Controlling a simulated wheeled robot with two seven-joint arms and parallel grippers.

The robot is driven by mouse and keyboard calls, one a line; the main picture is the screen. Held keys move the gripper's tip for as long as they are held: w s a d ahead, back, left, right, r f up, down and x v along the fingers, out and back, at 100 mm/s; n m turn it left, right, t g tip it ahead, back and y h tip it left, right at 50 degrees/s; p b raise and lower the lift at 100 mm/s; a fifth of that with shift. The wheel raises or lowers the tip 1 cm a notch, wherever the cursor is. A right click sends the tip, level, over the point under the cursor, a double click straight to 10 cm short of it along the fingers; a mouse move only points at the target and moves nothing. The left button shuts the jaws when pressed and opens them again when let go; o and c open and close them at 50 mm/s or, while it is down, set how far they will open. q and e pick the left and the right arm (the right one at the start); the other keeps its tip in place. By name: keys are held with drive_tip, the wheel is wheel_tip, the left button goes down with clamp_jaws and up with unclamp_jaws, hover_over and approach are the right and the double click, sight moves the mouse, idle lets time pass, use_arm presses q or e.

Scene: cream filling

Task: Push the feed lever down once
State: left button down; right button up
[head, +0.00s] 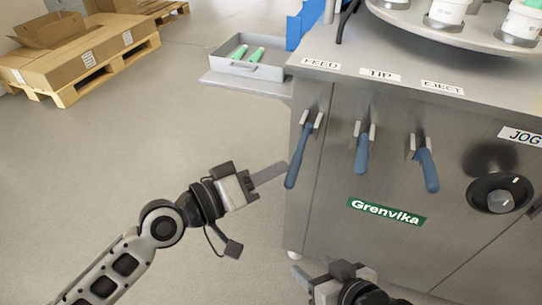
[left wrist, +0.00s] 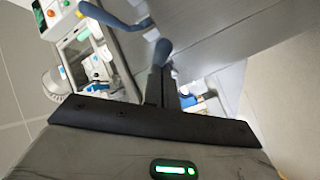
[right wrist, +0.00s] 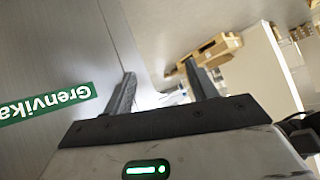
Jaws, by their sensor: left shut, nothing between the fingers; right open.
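The feed lever (head: 299,155) is the leftmost of three blue-handled levers on the steel cabinet front, under the FEED label (head: 320,63). Its handle slants down and to the left. My left gripper (head: 283,167) is shut and empty, its fingertips close beside the lower handle in the head view; I cannot tell whether they touch. In the left wrist view a blue handle end (left wrist: 162,52) shows just beyond the shut fingertips (left wrist: 158,75). My right gripper (head: 314,272) is open and empty, low before the cabinet; its spread fingers show in the right wrist view (right wrist: 163,85).
The tip lever (head: 362,150) and eject lever (head: 427,168) hang to the right, with a black jog knob (head: 499,200) beyond. A tray (head: 270,72) with green items sits on a side shelf. A round table with cups (head: 470,38) tops the cabinet.

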use_arm(q)
drive_tip(key=f+b, duration=0.1)
drive_tip(key=b, duration=0.2)
drive_tip(key=f+m+h+b, duration=0.1)
drive_tip(key=b, duration=0.1)
drive_tip(key=f+b, duration=0.1)
drive_tip(key=b, duration=0.2)
drive_tip(key=shift+w+d+f+m+t+h+b, duration=0.2)
drive_tip(key=shift+w+f+m+t+h+b, duration=0.1)
drive_tip(key=shift+t+h, duration=0.1)
use_arm(e)
drive_tip(key=a+r+m+t+y, duration=0.1)
drive_tip(key=a+r+t+y, duration=0.2)
drive_tip(key=r, duration=0.3)
drive_tip(key=shift+w+t, duration=0.45)
drive_tip(key=shift+t, duration=0.35)
drive_tip(key=shift+f, duration=0.15)
